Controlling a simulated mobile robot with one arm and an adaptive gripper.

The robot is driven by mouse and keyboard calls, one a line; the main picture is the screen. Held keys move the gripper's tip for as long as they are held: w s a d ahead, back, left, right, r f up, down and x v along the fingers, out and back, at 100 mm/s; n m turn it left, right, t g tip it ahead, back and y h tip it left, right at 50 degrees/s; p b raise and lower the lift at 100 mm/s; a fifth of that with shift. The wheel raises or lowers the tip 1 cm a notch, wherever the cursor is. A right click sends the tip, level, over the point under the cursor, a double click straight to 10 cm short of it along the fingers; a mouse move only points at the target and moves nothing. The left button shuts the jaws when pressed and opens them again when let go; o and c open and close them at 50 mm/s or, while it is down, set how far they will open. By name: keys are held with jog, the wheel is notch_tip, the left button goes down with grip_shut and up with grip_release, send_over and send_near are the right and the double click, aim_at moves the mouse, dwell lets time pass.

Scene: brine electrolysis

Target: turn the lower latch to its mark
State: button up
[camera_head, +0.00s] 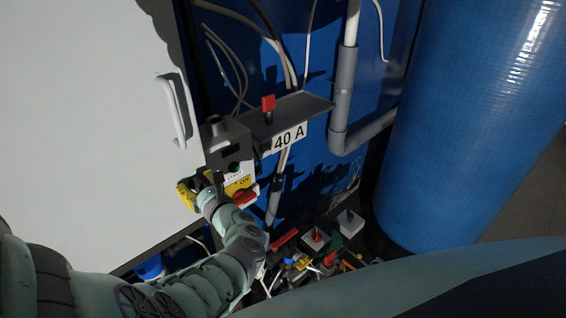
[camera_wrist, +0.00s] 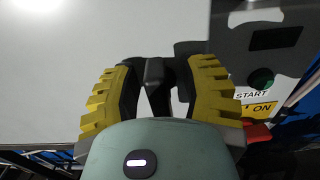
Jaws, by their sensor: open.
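The lower latch appears to be the dark lever (camera_wrist: 154,72) near the right edge of the white door, between my fingers in the wrist view. My gripper (camera_wrist: 162,80) is open around it, with the yellow ribbed fingers on either side. White door shows between the lever and the fingers, so they look apart. In the head view my gripper (camera_head: 190,190) is at the lower right edge of the white door (camera_head: 85,110), below its handle. The latch is hidden there behind my gripper, and its mark cannot be made out in either view.
A grey START/ON control box (camera_head: 231,157) with a red lever (camera_head: 243,195) stands close right of my gripper. A shelf (camera_head: 290,112) with a 40 A label is farther right. The white door handle (camera_head: 175,110) projects above. A blue tank (camera_head: 460,120) stands at right.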

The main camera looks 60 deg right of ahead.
grip_shut()
dwell(0.3)
dwell(0.4)
